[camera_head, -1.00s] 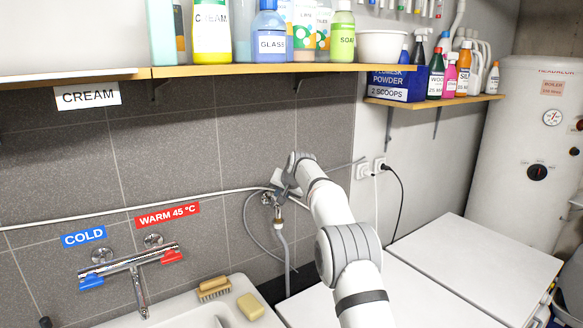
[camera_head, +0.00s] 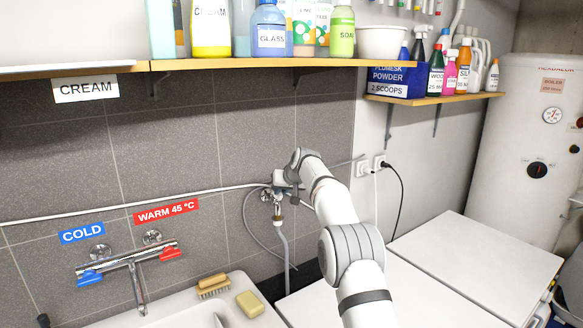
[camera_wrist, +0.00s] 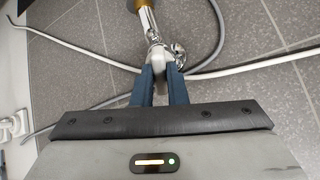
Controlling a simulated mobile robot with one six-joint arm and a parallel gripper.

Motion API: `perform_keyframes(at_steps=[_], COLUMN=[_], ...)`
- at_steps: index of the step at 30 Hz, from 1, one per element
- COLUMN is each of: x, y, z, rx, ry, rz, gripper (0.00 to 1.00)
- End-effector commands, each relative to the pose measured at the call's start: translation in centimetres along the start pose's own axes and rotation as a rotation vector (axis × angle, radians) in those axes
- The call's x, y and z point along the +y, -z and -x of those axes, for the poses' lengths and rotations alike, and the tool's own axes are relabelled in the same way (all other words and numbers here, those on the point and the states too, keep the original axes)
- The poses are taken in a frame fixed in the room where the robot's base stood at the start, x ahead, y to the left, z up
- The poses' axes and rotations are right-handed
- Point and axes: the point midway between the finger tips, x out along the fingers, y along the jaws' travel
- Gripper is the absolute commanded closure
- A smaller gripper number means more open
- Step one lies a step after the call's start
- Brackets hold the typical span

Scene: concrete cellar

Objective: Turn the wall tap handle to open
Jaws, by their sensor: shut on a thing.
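The wall tap (camera_head: 277,196) is a small chrome valve on the grey tiled wall, right of the sink mixer, with a grey hose hanging below it. In the wrist view the tap (camera_wrist: 153,36) is a chrome body with a brass-coloured fitting. My gripper (camera_wrist: 162,72) has two dark blue fingers, one on each side of the pale tap handle (camera_wrist: 160,57), and is shut on it. In the head view my gripper (camera_head: 284,182) is at the tap, partly hidden by my wrist. The handle's exact angle is hard to tell.
A white pipe (camera_head: 130,211) runs along the wall beside the tap. The sink mixer (camera_head: 130,262) with blue and red handles is at left. A shelf (camera_head: 230,68) with bottles hangs above. White appliance tops (camera_head: 470,265) stand at right. A brush (camera_head: 213,285) and soap (camera_head: 250,303) lie on the sink.

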Motion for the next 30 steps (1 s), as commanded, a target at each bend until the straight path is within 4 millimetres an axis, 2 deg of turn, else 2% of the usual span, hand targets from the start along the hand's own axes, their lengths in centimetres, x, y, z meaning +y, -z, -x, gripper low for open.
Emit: perform_keyframes(at_steps=[9, 20, 21, 30], x=[0.10, 0.15, 0.12, 0.07], y=[-0.08, 0.04, 0.03, 0.02], z=[-0.08, -0.03, -0.04, -0.05], rx=[-0.002, 0.000, 0.000, -0.001], ry=[0.003, 0.055, 0.056, 0.056], rz=[0.025, 0.363, 0.370, 0.365], gripper=[1.00, 1.00, 0.86, 0.61])
